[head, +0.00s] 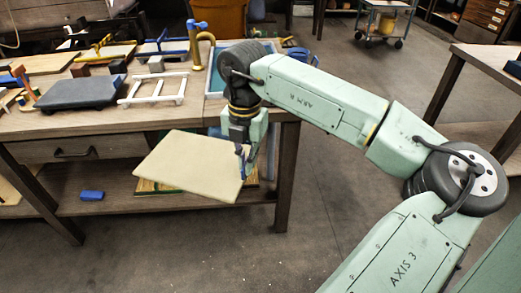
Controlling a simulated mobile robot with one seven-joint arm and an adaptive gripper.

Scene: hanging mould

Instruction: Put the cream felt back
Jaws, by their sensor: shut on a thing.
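The cream felt (190,167) is a flat, pale rectangular sheet, tilted in front of the workbench. My gripper (243,160) is shut on its right edge and holds it out below the level of the bench top. The felt covers part of the lower shelf and of the bench's front. My fingertips are small in the head view, and the far side of the felt is hidden.
The workbench (70,121) carries a white frame (155,92), a dark slab (80,93), a blue tray (214,82), clamps and boards. Its lower shelf (110,185) holds a blue block (92,195). Open floor (320,200) lies right of the bench. A second table stands far right.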

